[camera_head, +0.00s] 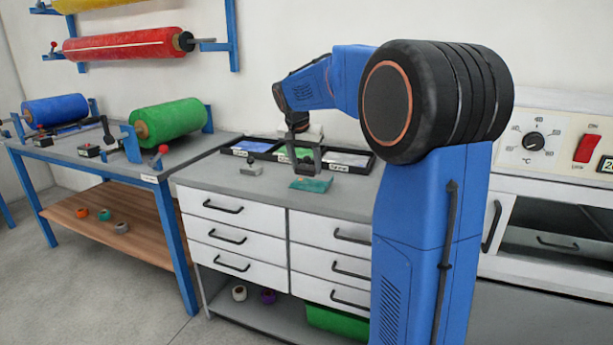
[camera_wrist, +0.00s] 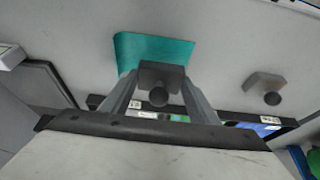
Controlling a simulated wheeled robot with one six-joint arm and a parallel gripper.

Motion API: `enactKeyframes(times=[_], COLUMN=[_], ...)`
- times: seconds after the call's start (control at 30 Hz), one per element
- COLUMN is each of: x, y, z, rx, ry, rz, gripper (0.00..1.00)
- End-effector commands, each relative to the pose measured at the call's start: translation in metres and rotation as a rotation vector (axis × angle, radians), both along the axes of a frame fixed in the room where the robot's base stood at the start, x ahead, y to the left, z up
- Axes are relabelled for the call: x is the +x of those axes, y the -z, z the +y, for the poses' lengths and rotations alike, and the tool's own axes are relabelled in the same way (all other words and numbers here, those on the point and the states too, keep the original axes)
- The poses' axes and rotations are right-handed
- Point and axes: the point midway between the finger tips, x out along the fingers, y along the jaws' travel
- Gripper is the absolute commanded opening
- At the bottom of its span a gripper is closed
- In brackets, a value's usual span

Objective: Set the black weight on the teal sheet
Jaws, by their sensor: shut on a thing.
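The teal sheet (camera_head: 311,185) lies on the grey counter in front of the trays, and it also shows in the wrist view (camera_wrist: 140,50). My gripper (camera_wrist: 158,94) is shut on the black weight (camera_wrist: 165,72), a dark block with a round knob facing the wrist camera. In the wrist view the weight overlaps the lower edge of the sheet; its underside is hidden. In the head view my gripper (camera_head: 304,160) is just behind the sheet, in front of the trays, and the weight is hard to make out there.
A second, greyer knobbed block (camera_wrist: 264,86) stands on the counter, left of the sheet in the head view (camera_head: 253,166). A row of black-rimmed trays (camera_head: 268,156) with coloured sheets lies behind. The counter around the teal sheet is mostly bare, with its front edge nearby.

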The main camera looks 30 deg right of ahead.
Motion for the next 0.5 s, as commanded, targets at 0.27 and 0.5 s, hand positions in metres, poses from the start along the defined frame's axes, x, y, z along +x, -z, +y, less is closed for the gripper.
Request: enactKeyframes(times=[0.27,0.5], x=[0.000,0.000], y=[0.026,0.036], z=[0.000,0.000], rx=[0.000,0.000], ry=[-0.001,-0.001], rz=[0.000,-0.003], gripper=[0.11,0.11])
